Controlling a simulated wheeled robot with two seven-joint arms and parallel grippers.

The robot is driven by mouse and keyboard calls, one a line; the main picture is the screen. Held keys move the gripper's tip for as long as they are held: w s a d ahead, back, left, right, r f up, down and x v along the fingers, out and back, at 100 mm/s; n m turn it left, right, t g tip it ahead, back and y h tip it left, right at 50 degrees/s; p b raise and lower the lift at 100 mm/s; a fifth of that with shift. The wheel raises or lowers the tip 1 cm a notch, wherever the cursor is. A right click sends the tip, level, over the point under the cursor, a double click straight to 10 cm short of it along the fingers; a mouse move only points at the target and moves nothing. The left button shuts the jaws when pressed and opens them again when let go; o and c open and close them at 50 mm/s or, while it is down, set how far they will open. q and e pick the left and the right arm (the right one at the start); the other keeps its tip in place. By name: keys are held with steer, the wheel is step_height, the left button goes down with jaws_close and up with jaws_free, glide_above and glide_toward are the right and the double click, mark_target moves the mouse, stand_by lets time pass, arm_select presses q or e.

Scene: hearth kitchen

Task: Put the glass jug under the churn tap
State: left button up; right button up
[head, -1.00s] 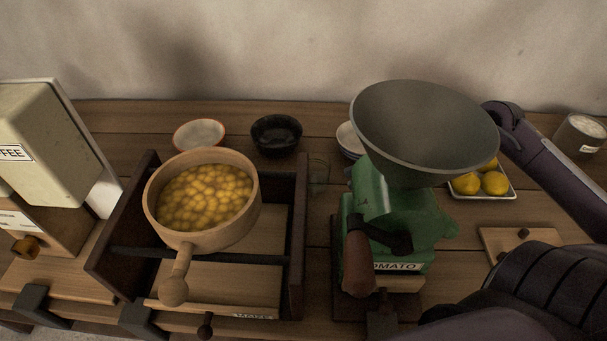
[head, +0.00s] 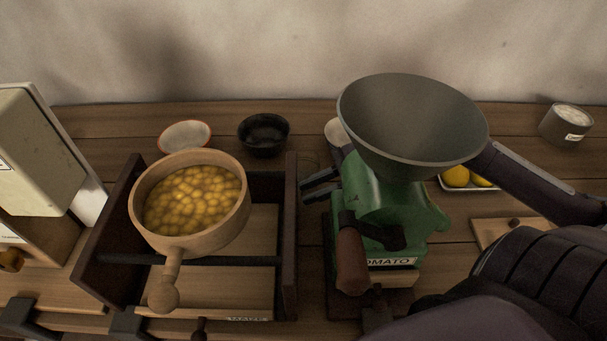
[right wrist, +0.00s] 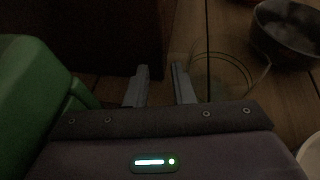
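A clear glass vessel, likely the glass jug (head: 309,163), stands on the counter between the dark wooden frame and the green tomato mill; it is faint and hard to make out. In the right wrist view its thin round outline (right wrist: 226,56) is just right of my fingers. My right gripper (head: 305,189) reaches behind the mill, and its fingers come out on the mill's left side. The fingers (right wrist: 160,70) are apart with nothing seen between them. The glass is beside them, not between; I cannot tell whether they touch. The churn and its tap are not identifiable.
The green mill (head: 385,205) with its wide grey hopper (head: 412,125) stands close to my right arm. The dark frame (head: 290,235), with a pan of yellow fruit (head: 190,205), is left of the fingers. A black bowl (head: 264,134) and a white bowl (head: 185,136) stand behind.

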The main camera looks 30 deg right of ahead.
jaws_close()
stand_by(0.3)
steer(key=shift+d+r, duration=0.2)
steer(key=shift+r, duration=0.15)
step_height(320, 180, up, 11)
arm_select(q)
steer(key=w+d+r+b, duration=0.2)
steer(key=w+r+b, duration=0.1)
steer(key=w, duration=0.3)
steer(key=shift+w+r+b, duration=0.2)
steer(key=shift+r+b, duration=0.15)
steer(key=shift+r, duration=0.5)
arm_select(e)
steer(key=w+d, duration=0.3)
steer(key=d, duration=0.6)
steer(key=w+d, duration=0.3)
steer(key=d, duration=0.6)
steer(key=shift+w+d, duration=0.3)
